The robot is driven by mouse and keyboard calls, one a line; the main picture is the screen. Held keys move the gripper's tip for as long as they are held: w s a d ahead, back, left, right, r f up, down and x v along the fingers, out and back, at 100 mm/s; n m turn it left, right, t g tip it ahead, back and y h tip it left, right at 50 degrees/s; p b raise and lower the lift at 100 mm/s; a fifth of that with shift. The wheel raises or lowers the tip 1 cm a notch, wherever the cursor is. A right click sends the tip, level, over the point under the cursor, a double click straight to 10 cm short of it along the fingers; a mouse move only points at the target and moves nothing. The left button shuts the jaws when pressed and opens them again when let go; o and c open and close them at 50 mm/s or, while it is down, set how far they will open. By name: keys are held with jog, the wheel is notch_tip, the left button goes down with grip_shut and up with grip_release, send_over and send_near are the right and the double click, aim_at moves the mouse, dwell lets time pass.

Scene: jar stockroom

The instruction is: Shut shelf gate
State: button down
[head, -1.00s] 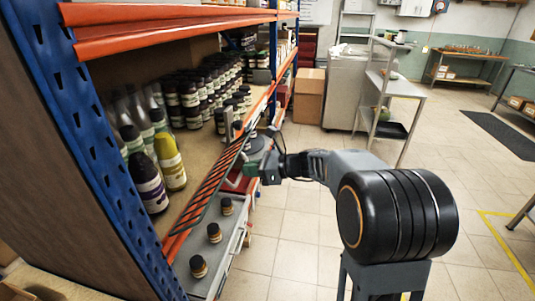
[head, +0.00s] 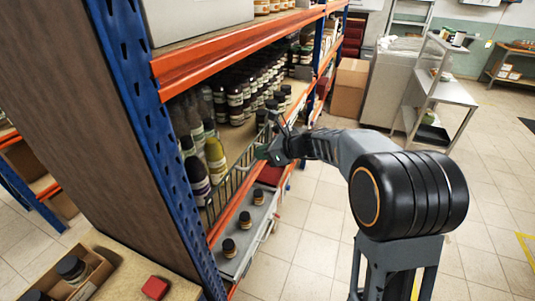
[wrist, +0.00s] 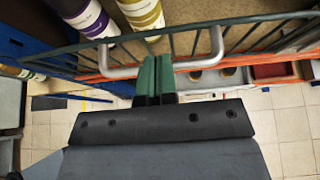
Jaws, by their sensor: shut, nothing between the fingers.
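The shelf gate (head: 235,181) is a dark wire panel with thin bars along the front of the middle shelf. It stands near upright in front of the bottles; whether it is fully closed or latched I cannot tell. In the wrist view its dark green top rail (wrist: 268,21) crosses the picture, with a grey U-shaped handle (wrist: 203,62) on it. My gripper (head: 264,153) is at the gate's outer side. Its green fingers (wrist: 155,76) are shut and empty, and overlap the middle of the handle; contact is unclear.
Behind the gate stand a yellow bottle (head: 215,160), a purple-labelled bottle (head: 196,182) and many dark jars. A blue rack post (head: 160,135) is at the near end. Below, several small jars sit on a grey tray (head: 262,213). Open tiled floor (head: 310,215) lies right.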

jog(key=shift+w+a, duration=0.2)
jog(key=shift+a, duration=0.15)
jog(key=shift+d+r, duration=0.1)
dwell(0.3)
